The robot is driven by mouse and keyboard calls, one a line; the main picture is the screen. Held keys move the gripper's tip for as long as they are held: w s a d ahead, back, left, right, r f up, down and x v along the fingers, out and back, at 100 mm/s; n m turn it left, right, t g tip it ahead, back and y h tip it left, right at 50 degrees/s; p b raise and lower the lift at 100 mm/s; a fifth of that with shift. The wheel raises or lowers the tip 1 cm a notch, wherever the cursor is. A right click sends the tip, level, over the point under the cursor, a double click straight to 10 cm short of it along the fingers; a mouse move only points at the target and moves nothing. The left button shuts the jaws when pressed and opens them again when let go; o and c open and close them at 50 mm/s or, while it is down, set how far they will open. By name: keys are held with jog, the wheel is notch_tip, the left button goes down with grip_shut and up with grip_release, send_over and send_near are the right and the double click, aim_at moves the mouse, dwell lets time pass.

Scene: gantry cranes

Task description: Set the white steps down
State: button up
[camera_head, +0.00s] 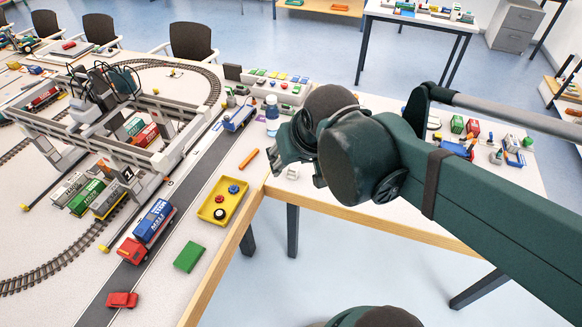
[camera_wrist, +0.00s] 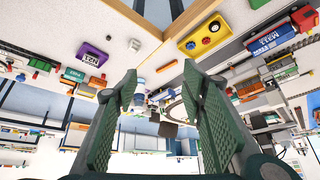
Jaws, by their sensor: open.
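A small white object (camera_head: 292,173), which looks like the white steps, stands on the right-hand table near its corner with the left table. A small white shape in the wrist view (camera_wrist: 134,45) seems to be the same thing; it is too small to make out its steps. My gripper (camera_head: 283,153) is just above and beside it in the head view. In the wrist view my gripper (camera_wrist: 160,85) has its two green fingers wide apart, with nothing held between them. The white object lies apart from the fingers there.
A yellow tray (camera_head: 215,215) with red, blue and black round pieces lies on the left table. An orange stick (camera_head: 249,158), a green block (camera_head: 188,256) and a blue truck (camera_head: 154,222) lie nearby. A gantry crane (camera_head: 115,150) spans the tracks. Floor shows beyond the table edges.

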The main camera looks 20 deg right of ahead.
jog(key=shift+s+a+n+t, duration=0.25)
jog(key=shift+s+n, duration=0.05)
jog(key=shift+s, duration=0.55)
jog(key=shift+s+a+n+t, duration=0.25)
jog(key=shift+s+n, duration=0.05)
jog(key=shift+s, duration=0.5)
